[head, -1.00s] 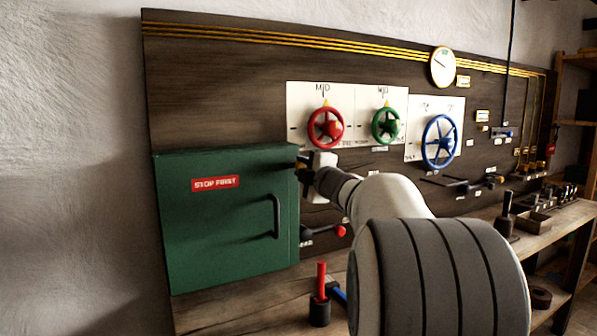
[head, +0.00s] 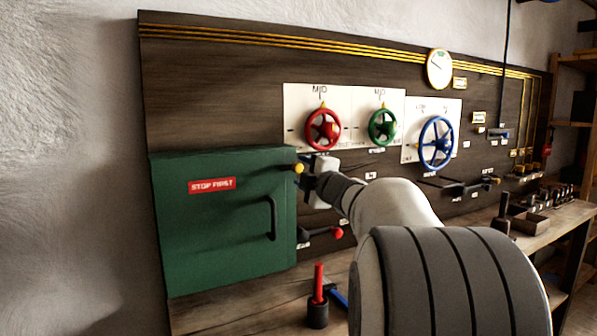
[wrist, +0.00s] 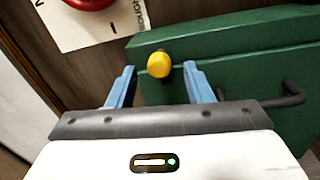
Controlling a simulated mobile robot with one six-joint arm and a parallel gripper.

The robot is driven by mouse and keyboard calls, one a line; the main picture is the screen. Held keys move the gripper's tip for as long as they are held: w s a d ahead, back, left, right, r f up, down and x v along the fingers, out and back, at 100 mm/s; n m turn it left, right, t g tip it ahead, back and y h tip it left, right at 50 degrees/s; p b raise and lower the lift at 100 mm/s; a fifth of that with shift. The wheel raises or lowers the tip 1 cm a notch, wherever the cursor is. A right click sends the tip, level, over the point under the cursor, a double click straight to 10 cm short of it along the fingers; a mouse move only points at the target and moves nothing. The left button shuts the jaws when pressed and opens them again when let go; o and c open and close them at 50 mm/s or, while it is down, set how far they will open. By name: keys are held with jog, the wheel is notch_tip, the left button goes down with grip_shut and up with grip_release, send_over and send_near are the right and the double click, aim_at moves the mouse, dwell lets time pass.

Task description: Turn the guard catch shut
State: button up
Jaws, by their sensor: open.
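The green guard box (head: 222,245) with a "STOP FIRST" label is at the left of the board, its door against the box. The guard catch shows as a yellow knob (head: 299,168) at the box's upper right edge. In the wrist view the yellow knob (wrist: 159,64) lies between and just beyond the blue fingertips. My gripper (wrist: 158,75) is open, with a finger on each side of the knob and visible gaps. In the head view my gripper (head: 307,172) is right beside the knob, partly hiding the catch's base.
A black door handle (head: 273,218) sticks out below the catch. A red-tipped lever (head: 336,233) is below my gripper. Red (head: 323,130), green (head: 383,127) and blue (head: 436,143) handwheels are to the right. A red-handled tool (head: 319,285) stands on the bench.

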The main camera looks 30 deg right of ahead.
jog(key=s, duration=0.5)
jog(key=shift+s+d+f, duration=0.1)
jog(key=shift+s+f, duration=0.05)
jog(key=shift+s, duration=0.25)
jog(key=s+a+f+m+g+p, duration=0.5)
jog(key=s+a, duration=0.1)
jog(key=s, duration=0.3)
jog(key=s+a+f+m+g+p, duration=0.5)
jog(key=s+a+m, duration=0.1)
jog(key=s+a, duration=0.1)
jog(key=s+a+f+m+g+p, duration=0.5)
jog(key=s+a+g, duration=0.1)
jog(key=s, duration=0.4)
jog(key=shift+s+a+f+m+h+p, duration=0.15)
jog(key=shift+s+a+m+h+p, duration=0.2)
jog(key=shift+a, duration=0.3)
